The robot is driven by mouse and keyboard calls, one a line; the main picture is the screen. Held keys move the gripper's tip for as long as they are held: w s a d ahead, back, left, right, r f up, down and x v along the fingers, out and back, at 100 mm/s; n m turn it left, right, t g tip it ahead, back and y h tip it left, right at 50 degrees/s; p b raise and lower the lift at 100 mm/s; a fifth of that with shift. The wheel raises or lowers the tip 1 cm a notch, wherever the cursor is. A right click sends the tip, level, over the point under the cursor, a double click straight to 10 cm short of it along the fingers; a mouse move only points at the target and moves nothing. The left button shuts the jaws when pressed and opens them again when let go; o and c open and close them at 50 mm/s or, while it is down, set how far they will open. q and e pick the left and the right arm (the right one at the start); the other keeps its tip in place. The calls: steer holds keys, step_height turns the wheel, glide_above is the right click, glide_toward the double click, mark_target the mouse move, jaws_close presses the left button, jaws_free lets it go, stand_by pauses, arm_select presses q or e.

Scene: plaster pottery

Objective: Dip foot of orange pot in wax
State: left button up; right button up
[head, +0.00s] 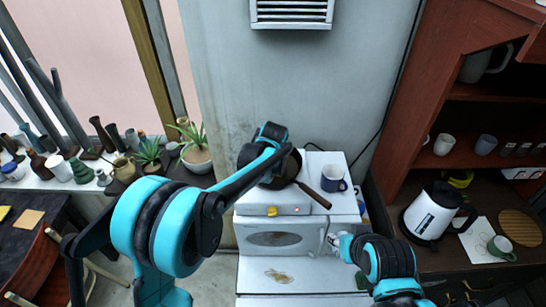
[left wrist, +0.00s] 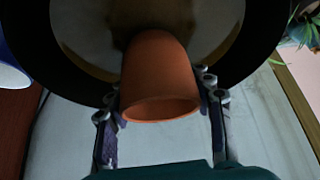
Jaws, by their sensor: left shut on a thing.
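The orange pot (left wrist: 160,70) is between the two fingers of my left gripper (left wrist: 161,92) in the left wrist view. Its wide rim faces the camera and its narrower foot points away, into the dark pan (left wrist: 268,50). The pan holds a pale, greyish surface, the wax (left wrist: 95,25). A dark patch lies by the foot; I cannot tell whether the foot touches the wax. In the head view the pan's handle (head: 314,195) shows, but my left arm hides the pot. My right gripper (head: 337,243) is low in front of the white stove, its fingers unclear.
The pan stands on the white stove (head: 257,224). A dark blue mug (head: 333,180) stands right of the pan, close to its handle. A kettle (head: 431,213) is on the right shelf unit. Plants and vases crowd the left ledge.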

arm_select(q)
steer(key=shift+r+p, duration=0.55)
steer(key=shift+r, duration=0.4)
steer(key=shift+w, duration=0.1)
steer(key=shift+r, duration=0.1)
stand_by(0.4)
step_height(320, 180, up, 8)
steer(key=p, duration=0.5)
steer(key=shift+r, duration=0.25)
stand_by(0.6)
